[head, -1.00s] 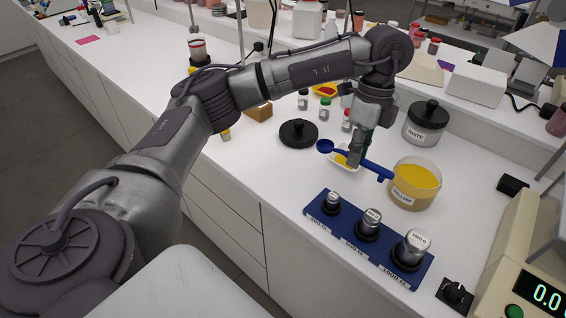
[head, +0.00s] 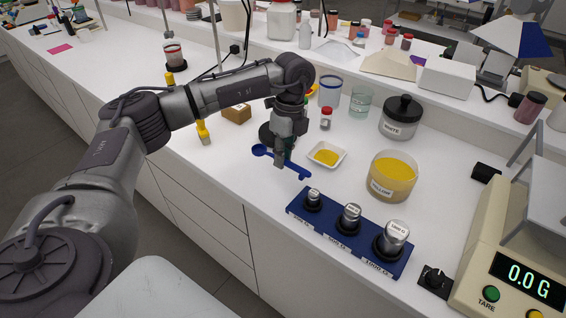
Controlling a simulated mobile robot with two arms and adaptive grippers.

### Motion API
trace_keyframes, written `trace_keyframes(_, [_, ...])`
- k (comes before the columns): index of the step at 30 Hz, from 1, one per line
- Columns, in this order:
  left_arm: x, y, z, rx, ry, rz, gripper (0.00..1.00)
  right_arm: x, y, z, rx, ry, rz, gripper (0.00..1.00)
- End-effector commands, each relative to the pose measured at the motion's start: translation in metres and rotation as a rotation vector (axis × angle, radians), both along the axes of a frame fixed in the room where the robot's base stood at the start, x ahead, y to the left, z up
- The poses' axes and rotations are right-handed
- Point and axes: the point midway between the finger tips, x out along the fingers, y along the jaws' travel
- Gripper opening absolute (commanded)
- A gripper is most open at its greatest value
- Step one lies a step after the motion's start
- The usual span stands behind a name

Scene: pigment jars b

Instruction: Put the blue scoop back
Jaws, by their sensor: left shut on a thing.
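The blue scoop (head: 298,172) is held in my left gripper (head: 281,162), which is shut on it and points down over the white bench. Its round bowl is at the left and its handle runs down to the right. A small white dish (head: 327,155) with yellow powder is just right of the gripper. An open jar of yellow pigment (head: 392,176) labelled YELLOW stands further right. Whether the scoop touches the bench is hard to tell. My right gripper is not in view.
A blue weight block (head: 346,238) with several metal weights stands in front of the scoop. A balance (head: 510,270) reading 0.0 G is at the right. A WHITE jar (head: 401,117) with a black lid stands behind the yellow jar. A dark lid is partly hidden behind my gripper.

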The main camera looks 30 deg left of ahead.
Motion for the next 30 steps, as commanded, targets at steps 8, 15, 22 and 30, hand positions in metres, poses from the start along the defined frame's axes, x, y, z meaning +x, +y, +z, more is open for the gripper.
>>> trace_keyframes(8, [-0.001, -0.001, -0.031, 0.001, 0.002, -0.001, 0.0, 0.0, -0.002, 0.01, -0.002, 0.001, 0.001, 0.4])
trace_keyframes(15, [0.0, -0.001, -0.032, 0.001, 0.001, 0.0, 0.0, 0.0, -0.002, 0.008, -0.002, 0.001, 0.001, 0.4])
trace_keyframes(22, [0.0, -0.001, -0.036, 0.001, 0.0, 0.0, 0.24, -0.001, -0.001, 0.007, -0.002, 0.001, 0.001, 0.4])
trace_keyframes(30, [0.0, -0.001, -0.036, 0.001, 0.001, 0.0, 0.41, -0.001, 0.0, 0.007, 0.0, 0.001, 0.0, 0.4])
